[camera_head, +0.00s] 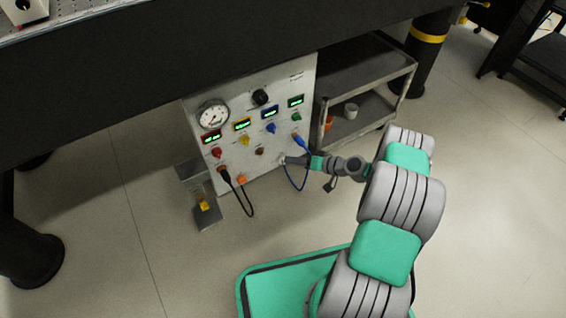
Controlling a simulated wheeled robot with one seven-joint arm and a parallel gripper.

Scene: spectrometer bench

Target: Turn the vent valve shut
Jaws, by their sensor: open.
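The labels are too small to read, so I cannot tell for sure which knob is the vent valve. My gripper (288,160) reaches in from the right, with its fingertips at the lower right of the panel. A small pale fitting (282,158) shows at the fingertips and is partly hidden by them. The jaws are open; I cannot tell whether they touch the fitting.
A blue cable (291,181) hangs from the panel close around my gripper. A black cable (240,195) hangs at lower left. A grey cart (368,66) holding cups stands right of the panel. The dark bench (190,52) overhangs; the floor in front is mostly clear.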

